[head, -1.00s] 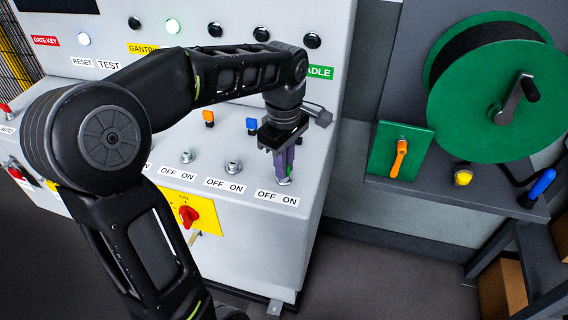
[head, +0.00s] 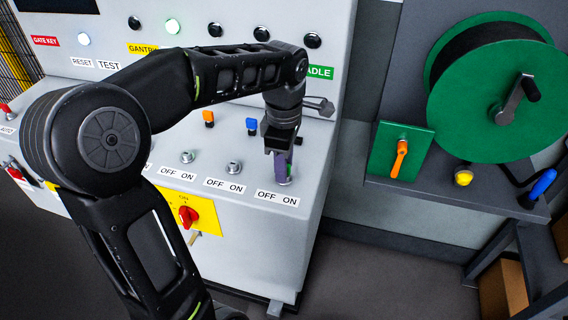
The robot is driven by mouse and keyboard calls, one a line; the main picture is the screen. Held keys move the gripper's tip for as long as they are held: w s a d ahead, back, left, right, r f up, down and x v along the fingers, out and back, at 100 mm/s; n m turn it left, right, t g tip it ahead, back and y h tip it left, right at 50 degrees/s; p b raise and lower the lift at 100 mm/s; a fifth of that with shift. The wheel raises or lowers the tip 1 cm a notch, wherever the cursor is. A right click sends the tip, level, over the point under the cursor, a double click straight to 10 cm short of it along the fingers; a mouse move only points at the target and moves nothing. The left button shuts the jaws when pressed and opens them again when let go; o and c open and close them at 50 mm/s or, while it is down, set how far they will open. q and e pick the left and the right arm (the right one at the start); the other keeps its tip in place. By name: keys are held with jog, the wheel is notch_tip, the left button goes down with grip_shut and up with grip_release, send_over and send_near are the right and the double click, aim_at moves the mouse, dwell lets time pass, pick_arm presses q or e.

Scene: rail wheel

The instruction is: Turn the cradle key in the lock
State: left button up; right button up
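My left gripper (head: 283,172) points down at the rightmost lock of the sloped grey console, below the green label ending in "ADLE" (head: 318,72). Its purple-grey fingers are closed around the cradle key, seated at the lock. The key is almost wholly hidden by the fingers; a trace of green showed between them a second ago. The lock's metal collar (head: 286,182) shows just under the fingertips, above the "OFF ON" label (head: 277,198). How far the key is turned cannot be read directly. My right gripper is out of view.
Two empty-looking locks (head: 233,167) lie left of my gripper. A red switch (head: 188,215) is on the front. Right are a green cable reel (head: 460,110) and an orange handle (head: 400,155).

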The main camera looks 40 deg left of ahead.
pick_arm(q)
jog(key=shift+o, duration=0.4)
jog(key=shift+r, duration=0.2)
notch_tip(320, 180, up, 5)
jog(key=shift+r, duration=0.1)
notch_tip(320, 180, up, 2)
jog(key=shift+r+p, duration=0.2)
jog(key=shift+p, duration=0.65)
jog(key=shift+f, duration=0.1)
